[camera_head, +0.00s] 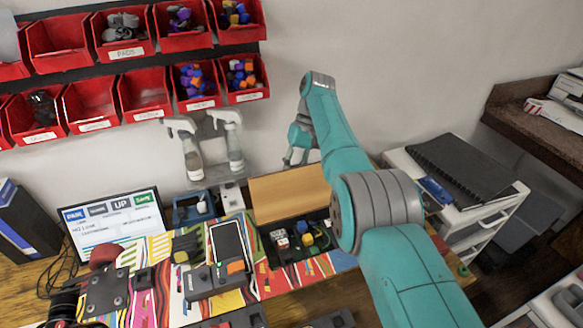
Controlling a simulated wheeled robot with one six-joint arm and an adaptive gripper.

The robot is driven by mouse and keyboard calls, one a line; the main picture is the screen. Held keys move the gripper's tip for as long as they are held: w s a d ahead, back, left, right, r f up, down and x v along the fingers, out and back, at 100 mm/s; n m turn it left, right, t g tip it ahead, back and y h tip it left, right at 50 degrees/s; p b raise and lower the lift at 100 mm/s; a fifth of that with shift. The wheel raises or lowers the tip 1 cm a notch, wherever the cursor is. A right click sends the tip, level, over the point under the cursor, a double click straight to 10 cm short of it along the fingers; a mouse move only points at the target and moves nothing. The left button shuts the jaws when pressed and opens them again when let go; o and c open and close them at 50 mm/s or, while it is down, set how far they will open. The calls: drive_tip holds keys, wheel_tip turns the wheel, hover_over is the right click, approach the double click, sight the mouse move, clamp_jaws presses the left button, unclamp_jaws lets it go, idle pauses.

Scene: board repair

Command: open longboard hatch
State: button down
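The longboard (195,300) lies across the bench with its brightly striped side up. Its hatch lid (290,193) stands raised at the far edge, with a plain tan face toward me. In front of the lid, an open dark compartment (290,252) shows yellow, blue, red and white parts inside. My gripper (298,158) is above and just behind the lid's top edge. Its fingertips are small and partly hidden, so I cannot tell whether they touch the lid or how far they are apart. My arm covers the right end of the compartment.
A black device (215,275) with a screen lies on the board left of the compartment. Two spray bottles (232,145) are by the wall. Red bins (145,90) hang above. A monitor (115,222) stands at left, a white cart (475,215) at right.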

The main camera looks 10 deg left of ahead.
drive_tip(key=shift+f, duration=0.15)
drive_tip(key=c, duration=0.9)
unclamp_jaws()
drive_tip(key=shift+a, duration=0.1)
drive_tip(key=shift+o, duration=0.2)
